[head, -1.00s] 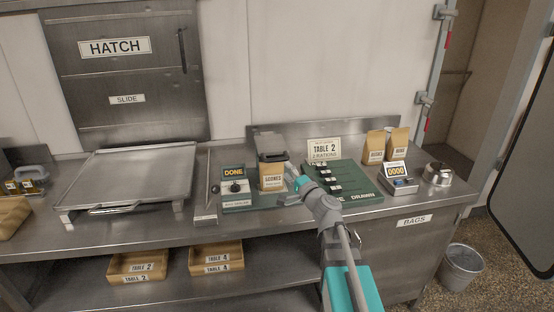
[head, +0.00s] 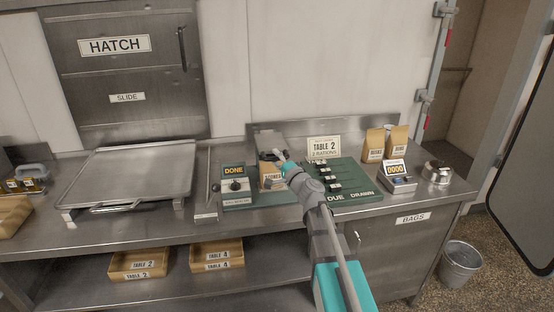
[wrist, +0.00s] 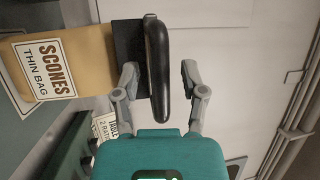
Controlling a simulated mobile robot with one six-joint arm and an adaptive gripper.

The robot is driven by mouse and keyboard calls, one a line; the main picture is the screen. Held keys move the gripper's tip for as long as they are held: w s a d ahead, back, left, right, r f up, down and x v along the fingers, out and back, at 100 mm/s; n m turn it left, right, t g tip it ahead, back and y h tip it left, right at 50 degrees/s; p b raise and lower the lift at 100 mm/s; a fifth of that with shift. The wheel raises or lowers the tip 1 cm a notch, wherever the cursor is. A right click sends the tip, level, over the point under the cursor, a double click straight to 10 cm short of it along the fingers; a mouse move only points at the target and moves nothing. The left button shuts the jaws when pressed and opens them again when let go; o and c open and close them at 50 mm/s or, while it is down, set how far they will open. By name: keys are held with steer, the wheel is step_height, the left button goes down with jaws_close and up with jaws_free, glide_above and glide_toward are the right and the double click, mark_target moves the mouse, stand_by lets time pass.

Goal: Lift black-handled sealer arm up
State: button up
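The black handle (wrist: 157,70) of the sealer arm stands between the two fingers of my gripper (wrist: 158,78) in the wrist view. The fingers are apart, with a clear gap between the handle and the right finger. The left finger is close to the handle's other side; I cannot tell if it touches. In the head view, the sealer arm (head: 268,156) is above a brown scones bag (head: 270,177), and my gripper (head: 283,160) is at its right side, partly covering both. The bag's label (wrist: 44,69) reads "SCONES THIN BAG" in the wrist view.
The "DONE" box (head: 236,186) stands left of the bag. A green "DUE DRAWN" board (head: 355,190) and a "TABLE 2" sign (head: 324,148) are close on the right. Two brown bags (head: 385,145) and a counter display (head: 397,177) stand farther right.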

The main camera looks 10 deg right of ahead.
jaws_close()
steer(key=shift+d+r, duration=0.1)
steer(key=shift+r, duration=0.05)
